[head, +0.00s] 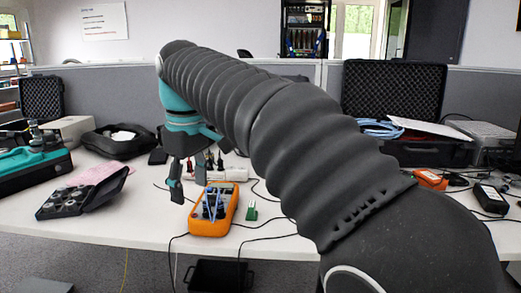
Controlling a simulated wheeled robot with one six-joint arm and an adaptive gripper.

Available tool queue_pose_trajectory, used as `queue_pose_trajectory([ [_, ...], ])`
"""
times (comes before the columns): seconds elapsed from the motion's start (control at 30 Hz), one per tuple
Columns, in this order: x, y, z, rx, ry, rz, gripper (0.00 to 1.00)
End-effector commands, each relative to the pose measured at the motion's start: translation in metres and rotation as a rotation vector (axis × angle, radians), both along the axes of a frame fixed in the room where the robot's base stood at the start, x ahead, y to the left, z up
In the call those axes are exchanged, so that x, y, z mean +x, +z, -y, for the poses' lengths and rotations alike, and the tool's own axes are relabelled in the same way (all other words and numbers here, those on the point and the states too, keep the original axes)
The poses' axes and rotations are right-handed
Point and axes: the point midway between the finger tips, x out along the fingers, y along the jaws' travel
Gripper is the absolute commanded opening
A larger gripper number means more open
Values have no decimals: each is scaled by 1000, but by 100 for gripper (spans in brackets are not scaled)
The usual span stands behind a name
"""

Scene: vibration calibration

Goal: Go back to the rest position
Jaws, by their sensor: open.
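My arm, in a ribbed dark sleeve, reaches across the head view from the lower right to the upper left and then bends down. My gripper (188,180) hangs from its teal wrist, pointing down, above the white table (130,225). Its dark fingers are apart with nothing seen between them. An orange handheld calibrator (212,210) with a blue strap or cable on it lies on the table just right of and below the fingers. I see no contact between them.
A black case with round parts (80,195) lies open at the left. A small green connector (251,211) lies beside the calibrator, with loose black cables around. A large open foam-lined case (392,92) stands at the back right. Bare table shows at the front left.

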Motion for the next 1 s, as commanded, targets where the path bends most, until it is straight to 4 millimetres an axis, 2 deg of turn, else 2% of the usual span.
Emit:
queue_pose_trajectory([
  [0.2,2,-33,3,25,-108,14,62],
  [0.37,-2,-57,24,53,-223,35,62],
  [0.47,-8,-74,47,82,-323,56,62],
  [0.67,-36,-111,114,148,-551,108,62],
  [0.8,-64,-137,162,188,-699,146,62],
  [1.0,-113,-173,222,228,-872,200,62],
])
